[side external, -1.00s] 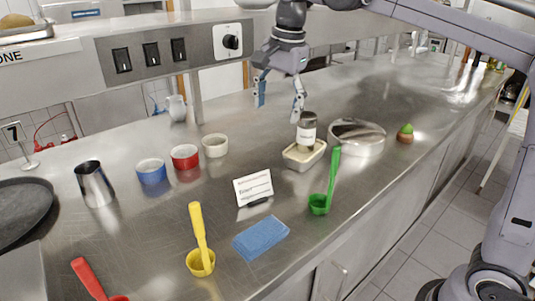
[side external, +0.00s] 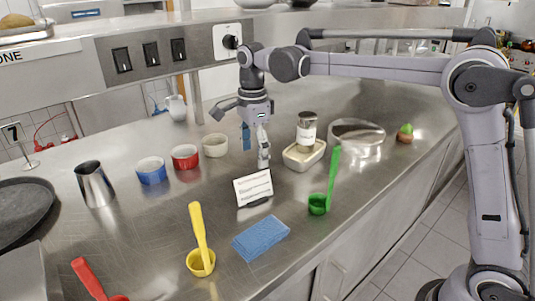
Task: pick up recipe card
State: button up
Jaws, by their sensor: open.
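The recipe card (side external: 252,187) is white with lines of writing and leans upright in a small dark holder (side external: 257,203) on the steel counter. My gripper (side external: 254,157) is open and empty, pointing down just above and behind the card. One finger is near the card's upper right edge; the other is farther back and to the left. I cannot tell whether the near finger touches the card.
Cream (side external: 216,145), red (side external: 185,157) and blue (side external: 151,171) bowls stand left. A blue cloth (side external: 261,238) and yellow scoop (side external: 201,258) lie in front.

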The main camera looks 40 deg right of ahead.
aim_at(252, 187)
notch_tip(252, 187, down, 7)
jog(key=shift+f, duration=0.1)
jog(key=f, duration=0.4)
jog(key=shift+w+a, duration=0.15)
jog(key=shift+a, duration=0.2)
jog(key=shift+f, duration=0.55)
jog(key=shift+f, duration=0.25)
jog(key=c, duration=1.2)
